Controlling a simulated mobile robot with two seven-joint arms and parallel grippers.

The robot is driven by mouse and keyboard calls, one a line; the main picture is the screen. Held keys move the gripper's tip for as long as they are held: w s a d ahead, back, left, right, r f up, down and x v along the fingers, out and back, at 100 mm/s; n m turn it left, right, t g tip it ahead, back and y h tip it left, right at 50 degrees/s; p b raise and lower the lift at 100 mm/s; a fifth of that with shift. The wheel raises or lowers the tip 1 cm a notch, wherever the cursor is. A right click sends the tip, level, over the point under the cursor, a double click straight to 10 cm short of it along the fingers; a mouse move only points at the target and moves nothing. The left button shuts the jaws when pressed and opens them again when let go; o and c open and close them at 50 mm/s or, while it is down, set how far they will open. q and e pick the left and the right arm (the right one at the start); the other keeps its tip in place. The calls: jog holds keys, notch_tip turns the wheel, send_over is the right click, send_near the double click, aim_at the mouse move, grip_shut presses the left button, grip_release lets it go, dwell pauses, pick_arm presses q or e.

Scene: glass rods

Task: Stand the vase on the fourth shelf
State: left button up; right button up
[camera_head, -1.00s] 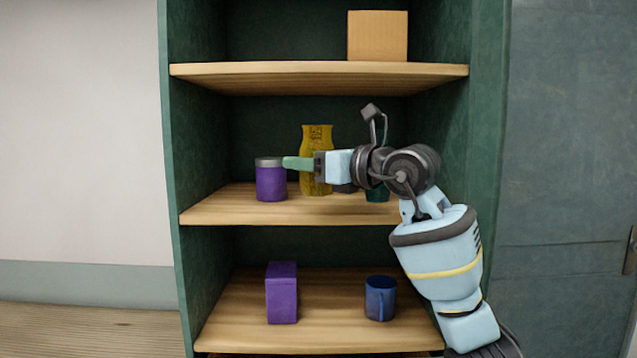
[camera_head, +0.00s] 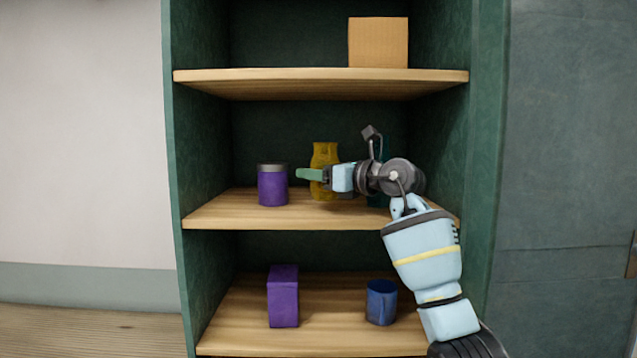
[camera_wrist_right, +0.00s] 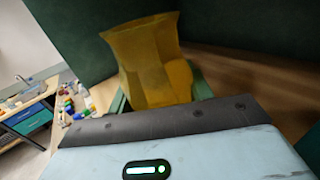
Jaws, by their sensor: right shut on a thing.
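The yellow vase (camera_head: 325,153) is upright at the middle shelf in view, to the right of a purple jar. My right gripper (camera_head: 311,176) is shut on the vase, with a green finger in front of it. In the right wrist view the vase (camera_wrist_right: 150,60) sits between the green fingers, its flared mouth up. Its base shows just below the finger in the head view; I cannot tell whether it touches the shelf board (camera_head: 235,216). My left gripper is not in view.
The purple jar (camera_head: 272,186) with a grey lid stands left of the vase. A teal thing (camera_head: 378,200) is mostly hidden behind my right arm. A cardboard box (camera_head: 378,42) is on the board above. A purple box (camera_head: 283,296) and blue mug (camera_head: 381,301) stand below.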

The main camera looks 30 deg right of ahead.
jog(key=shift+f, duration=1)
jog(key=shift+f, duration=0.15)
jog(key=o, duration=1.1)
jog(key=shift+o, duration=0.2)
